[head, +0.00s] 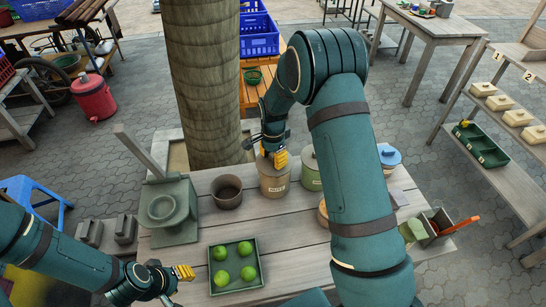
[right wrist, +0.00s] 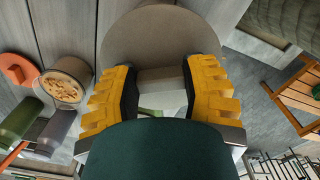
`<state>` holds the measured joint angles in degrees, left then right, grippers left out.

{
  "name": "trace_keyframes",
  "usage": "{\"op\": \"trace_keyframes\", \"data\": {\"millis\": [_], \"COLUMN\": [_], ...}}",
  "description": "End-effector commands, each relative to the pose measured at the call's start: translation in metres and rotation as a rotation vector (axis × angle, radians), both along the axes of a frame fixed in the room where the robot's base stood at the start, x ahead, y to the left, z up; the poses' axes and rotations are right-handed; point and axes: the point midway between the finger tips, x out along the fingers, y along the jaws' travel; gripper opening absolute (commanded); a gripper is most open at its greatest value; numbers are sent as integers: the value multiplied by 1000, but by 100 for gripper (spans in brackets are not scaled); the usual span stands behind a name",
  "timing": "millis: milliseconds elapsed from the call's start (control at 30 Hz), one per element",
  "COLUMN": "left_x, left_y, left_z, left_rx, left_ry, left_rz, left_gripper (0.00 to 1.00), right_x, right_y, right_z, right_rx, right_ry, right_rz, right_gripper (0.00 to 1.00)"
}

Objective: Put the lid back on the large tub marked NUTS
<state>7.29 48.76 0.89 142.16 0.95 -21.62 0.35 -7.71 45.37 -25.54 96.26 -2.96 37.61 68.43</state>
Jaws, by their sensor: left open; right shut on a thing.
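The large tan tub marked NUTS (head: 274,186) stands upright near the back of the wooden table, in the middle of the head view. My right gripper (head: 275,160) is directly over it, pointing down. It is shut on the tan lid, whose broad round top fills the upper middle of the right wrist view (right wrist: 160,35). In the head view the lid is at the tub's mouth; the fingers hide part of it, and I cannot tell whether it is fully seated. My left gripper (head: 180,273) is open and empty at the table's front left, beside the green tray.
An open brown pot (head: 227,193) stands left of the tub, a green tub (head: 310,173) right. A blue-lidded tub (head: 388,157) is beyond my right arm. A tray (head: 234,286) holds several green fruits. The wrist view shows a smaller open nut-filled container (right wrist: 66,86).

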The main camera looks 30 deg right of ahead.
Motion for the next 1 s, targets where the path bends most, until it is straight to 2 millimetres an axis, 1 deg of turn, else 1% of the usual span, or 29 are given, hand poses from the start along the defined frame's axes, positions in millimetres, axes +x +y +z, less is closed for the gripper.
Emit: {"op": "trace_keyframes", "data": {"millis": [200, 233, 300, 533, 567, 600, 867, 1000], "left_x": [0, 0, 0, 0, 0, 0, 0, 0], "left_y": [0, 0, 0, 0, 0, 0, 0, 0], "left_z": [0, 0, 0, 0, 0, 0, 0, 3], "left_rx": [0, 0, 0, 0, 0, 0, 0, 0], "left_ry": [0, 0, 0, 0, 0, 0, 0, 0], "left_rz": [0, 0, 0, 0, 0, 0, 0, 0], "left_gripper": [38, 38, 38, 38, 38, 38, 38, 38], "right_x": [0, 0, 0, 0, 0, 0, 0, 0], "right_y": [0, 0, 0, 0, 0, 0, 0, 0], "right_z": [0, 0, 0, 0, 0, 0, 0, 4], "right_rx": [0, 0, 0, 0, 0, 0, 0, 0], "right_ry": [0, 0, 0, 0, 0, 0, 0, 0], "right_rz": [0, 0, 0, 0, 0, 0, 0, 0], "right_gripper": [17, 60, 80, 80, 94, 100, 100, 100]}}
